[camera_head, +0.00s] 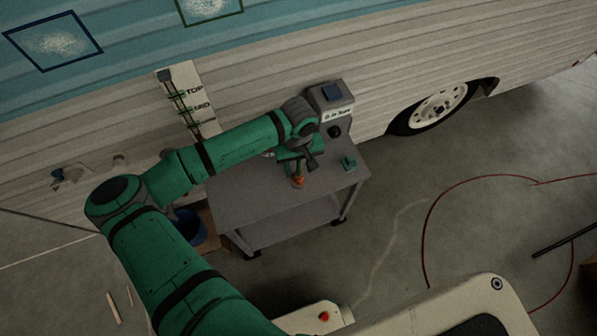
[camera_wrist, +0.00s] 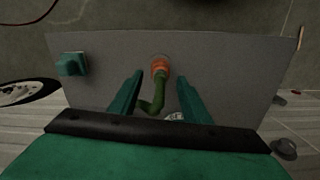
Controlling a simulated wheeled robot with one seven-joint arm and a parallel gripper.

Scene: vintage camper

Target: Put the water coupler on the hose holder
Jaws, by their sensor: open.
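The water coupler, an orange fitting (camera_wrist: 160,66) with a bent green part, stands on the grey cart top. It also shows in the head view (camera_head: 298,179). My gripper (camera_wrist: 160,78) is open, pointing down over the cart, with one finger on each side of the green part. The orange end lies at the fingertips; I cannot tell whether they touch it. A small green block (camera_head: 348,162) sits on the cart to the right of the gripper and also shows in the wrist view (camera_wrist: 72,64). It may be the hose holder, but I cannot be sure.
The grey cart (camera_head: 245,203) stands against the camper wall. A grey box with a dark knob (camera_head: 331,108) is at its back right. A blue bucket (camera_head: 188,226) is left of the cart. A red hose (camera_head: 428,232) lies on the floor at right.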

